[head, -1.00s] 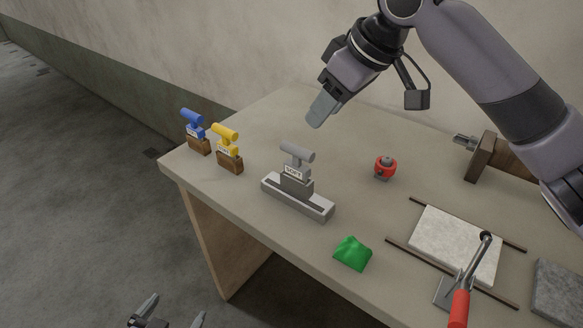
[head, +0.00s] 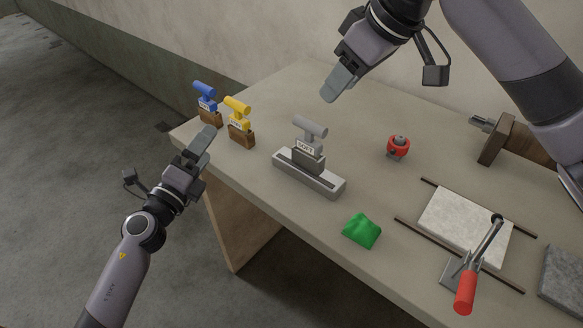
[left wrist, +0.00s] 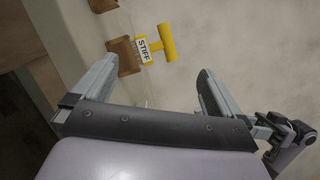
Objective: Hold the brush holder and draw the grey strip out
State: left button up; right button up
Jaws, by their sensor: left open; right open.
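The grey strip, with a T-shaped grey handle (head: 310,128) and a label that seems to read SOFT, stands upright in the long light-grey brush holder (head: 330,186) near the table's front edge. My left gripper (head: 203,142) is open and empty at the front edge, left of the holder and just before the yellow-handled piece. The left wrist view shows its two fingers (left wrist: 155,85) apart, with the yellow piece (left wrist: 166,43), labelled STIFF, beyond them. My right gripper (head: 335,88) is open above the table, behind the holder; its finger gap is hard to see.
A blue-handled piece (head: 206,97) and a yellow-handled one (head: 238,106) stand in brown blocks at the left. A green bag (head: 362,231), a red knob (head: 398,147) and a red-handled clamp (head: 466,290) by a pale slab (head: 462,222) lie rightward.

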aim_at(305, 158)
pick_arm(q)
jog(key=d+m+g+h, duration=0.1)
jog(key=d+m, duration=0.4)
jog(key=s+d+m+g+h, duration=0.1)
jog(key=d+m+h, duration=0.1)
jog(key=d+m, duration=0.3)
jog(key=s+d+f+m+g+h, duration=0.1)
jog(key=d+m, duration=0.4)
jog(key=d, duration=0.2)
jog(key=shift+s+f+g, duration=0.1)
jog(key=shift+s+g, duration=0.05)
jog(key=shift+g, duration=0.15)
jog(key=shift+s+d+m+h, duration=0.1)
jog(key=shift+d+m+h, duration=0.2)
jog(key=shift+d+m, duration=0.45)
jog(key=shift+x, duration=3.45)
jog(key=shift+f, duration=0.15)
jog(key=shift+c, duration=0.3)
jog(key=c, duration=1)
